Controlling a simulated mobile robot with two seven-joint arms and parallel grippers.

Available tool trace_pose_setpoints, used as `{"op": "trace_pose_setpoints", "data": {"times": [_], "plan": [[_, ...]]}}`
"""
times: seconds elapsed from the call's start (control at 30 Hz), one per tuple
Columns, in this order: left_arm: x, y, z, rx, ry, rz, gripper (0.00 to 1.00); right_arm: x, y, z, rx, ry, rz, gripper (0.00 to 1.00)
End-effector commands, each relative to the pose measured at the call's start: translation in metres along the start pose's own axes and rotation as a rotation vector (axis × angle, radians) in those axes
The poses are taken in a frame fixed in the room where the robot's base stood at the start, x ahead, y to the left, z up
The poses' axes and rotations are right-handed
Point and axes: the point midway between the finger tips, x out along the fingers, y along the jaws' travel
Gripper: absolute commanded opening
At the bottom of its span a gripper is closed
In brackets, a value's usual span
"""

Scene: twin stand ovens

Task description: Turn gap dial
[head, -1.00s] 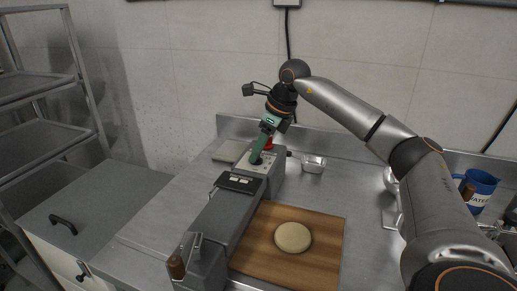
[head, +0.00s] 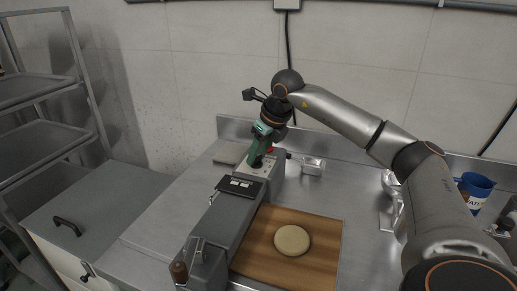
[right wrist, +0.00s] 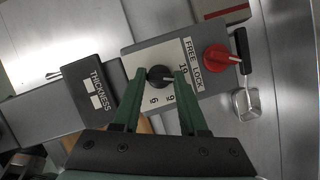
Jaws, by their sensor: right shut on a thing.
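The gap dial (right wrist: 159,77) is a small black knob on a light scale plate marked with numbers, on the end of the grey dough roller machine (head: 218,228). In the right wrist view it sits between the two green fingers of my right gripper (right wrist: 157,76), which are shut on it. In the head view the right gripper (head: 256,160) reaches down onto the machine's far end and its fingers hide the dial. My left gripper is not in view.
A red knob (right wrist: 217,56) labelled FREE LOCK is beside the dial, with a black THICKNESS panel (right wrist: 91,98) on the other side. A wooden board (head: 316,262) with a dough round (head: 292,240) lies right of the machine. A small metal tin (head: 313,166) stands behind.

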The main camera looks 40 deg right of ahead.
Motion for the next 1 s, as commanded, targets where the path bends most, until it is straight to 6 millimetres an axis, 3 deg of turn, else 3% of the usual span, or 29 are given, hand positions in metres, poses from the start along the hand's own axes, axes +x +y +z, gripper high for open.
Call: {"op": "trace_pose_setpoints", "data": {"times": [0.4, 1.0], "plan": [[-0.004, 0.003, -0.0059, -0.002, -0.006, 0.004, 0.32, -0.0008, 0.0021, 0.0011, 0.224, -0.001, -0.092, 0.0], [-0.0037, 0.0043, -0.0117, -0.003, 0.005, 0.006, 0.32, -0.0004, 0.0015, 0.0008, 0.277, -0.001, -0.115, 0.0]]}}
